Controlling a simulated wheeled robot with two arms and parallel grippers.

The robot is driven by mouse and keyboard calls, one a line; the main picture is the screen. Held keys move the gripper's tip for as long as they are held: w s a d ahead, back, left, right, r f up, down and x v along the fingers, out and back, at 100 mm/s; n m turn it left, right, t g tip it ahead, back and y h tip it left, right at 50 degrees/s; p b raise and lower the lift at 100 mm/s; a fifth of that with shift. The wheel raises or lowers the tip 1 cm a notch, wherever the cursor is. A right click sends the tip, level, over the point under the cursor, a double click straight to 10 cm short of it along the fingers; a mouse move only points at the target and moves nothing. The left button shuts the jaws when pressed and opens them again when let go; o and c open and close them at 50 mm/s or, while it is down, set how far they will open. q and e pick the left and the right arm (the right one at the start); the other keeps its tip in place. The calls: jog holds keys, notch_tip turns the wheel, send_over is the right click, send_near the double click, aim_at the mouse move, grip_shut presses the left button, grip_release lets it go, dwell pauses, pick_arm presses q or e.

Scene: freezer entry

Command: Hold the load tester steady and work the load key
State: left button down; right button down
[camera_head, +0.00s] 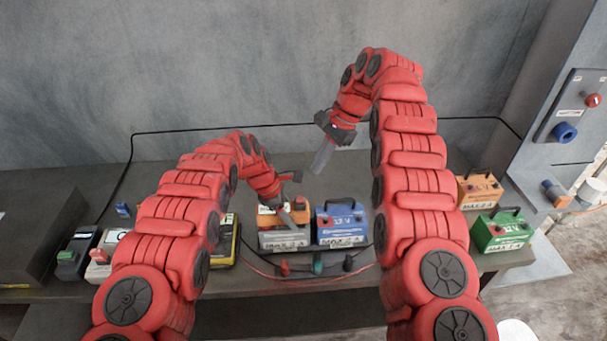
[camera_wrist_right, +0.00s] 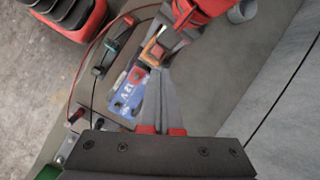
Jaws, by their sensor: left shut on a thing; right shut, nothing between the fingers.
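An orange-and-grey box (camera_head: 284,240), seemingly the load tester, stands on the bench beside a blue 12 V battery (camera_head: 341,224). My left gripper (camera_head: 296,214) reaches down over the box and is shut on a part at its top; its fingers hide much of that part. My right gripper (camera_head: 320,163) is shut and empty, pointing down in the air behind and above the box and battery. I cannot make out the load key.
Red, teal and black clamps with cables (camera_head: 318,265) lie at the bench's front. A yellow-black unit (camera_head: 226,241) and small devices stand left. Orange (camera_head: 480,191) and green (camera_head: 502,230) batteries stand right. The grey wall (camera_head: 230,60) is behind.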

jog(key=d+r+n+y, duration=0.1)
jog(key=n, duration=0.9)
jog(key=d+n+y, duration=0.1)
jog(key=n+y, duration=0.1)
jog(key=n, duration=0.8)
jog(key=s+d+r+n+y, duration=0.1)
jog(key=d+n, duration=0.1)
jog(key=n, duration=0.7)
jog(key=shift+r+n, duration=0.35)
jog(key=shift+n, duration=0.05)
